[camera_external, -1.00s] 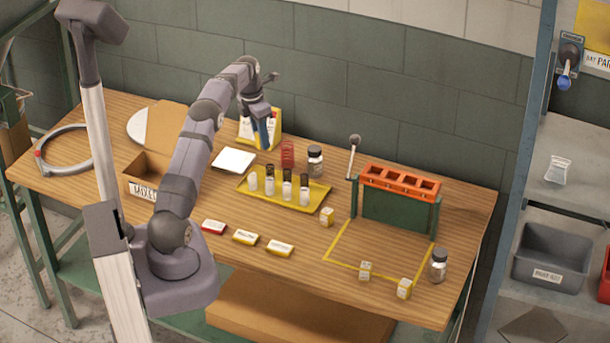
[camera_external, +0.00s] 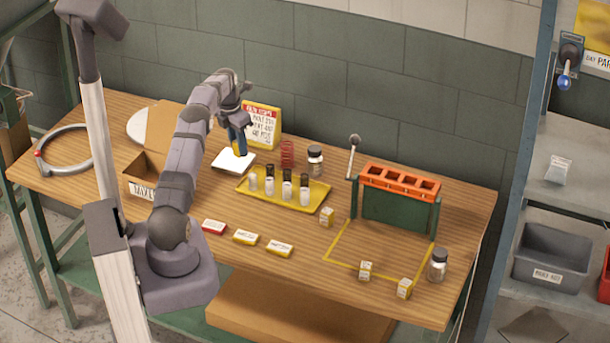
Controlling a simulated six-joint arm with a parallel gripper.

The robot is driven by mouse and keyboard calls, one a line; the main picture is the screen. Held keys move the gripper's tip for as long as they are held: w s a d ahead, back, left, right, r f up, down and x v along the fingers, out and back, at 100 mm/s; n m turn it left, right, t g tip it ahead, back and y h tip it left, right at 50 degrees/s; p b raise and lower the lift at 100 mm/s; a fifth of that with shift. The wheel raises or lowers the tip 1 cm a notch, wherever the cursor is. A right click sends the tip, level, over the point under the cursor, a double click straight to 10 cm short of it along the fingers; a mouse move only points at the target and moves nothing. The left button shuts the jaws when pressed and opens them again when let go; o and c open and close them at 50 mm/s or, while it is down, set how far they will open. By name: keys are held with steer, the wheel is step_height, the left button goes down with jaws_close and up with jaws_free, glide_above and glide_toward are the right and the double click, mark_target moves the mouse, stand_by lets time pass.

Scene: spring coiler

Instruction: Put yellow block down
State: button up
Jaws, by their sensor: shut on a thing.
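My gripper (camera_external: 237,145), with blue fingers, points down above the white pad (camera_external: 227,166) at the back of the bench. Small pale-yellow blocks stand on the bench: one (camera_external: 326,216) right of the yellow tray, one (camera_external: 366,270) at the front line of the yellow taped outline, and one (camera_external: 404,288) near the front right edge. All three are apart from my gripper.
A yellow-edged sign (camera_external: 263,125) stands just behind my gripper. The yellow tray (camera_external: 257,199) with dark-topped vials and a red coil (camera_external: 287,153) are to its right. An open cardboard box (camera_external: 148,165) is left. The taped outline's middle (camera_external: 365,245) is clear.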

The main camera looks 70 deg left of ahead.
mark_target(241, 158)
steer(key=shift+f+p, duration=0.7)
steer(key=shift+f, duration=1.4)
steer(key=shift+f, duration=0.2)
steer(key=o, duration=1.1)
steer(key=shift+c, duration=0.2)
step_height(241, 158, up, 12)
steer(key=s+b, duration=0.1)
steer(key=b, duration=0.2)
steer(key=shift+s+d+r, duration=0.15)
steer(key=shift+s+d, duration=0.2)
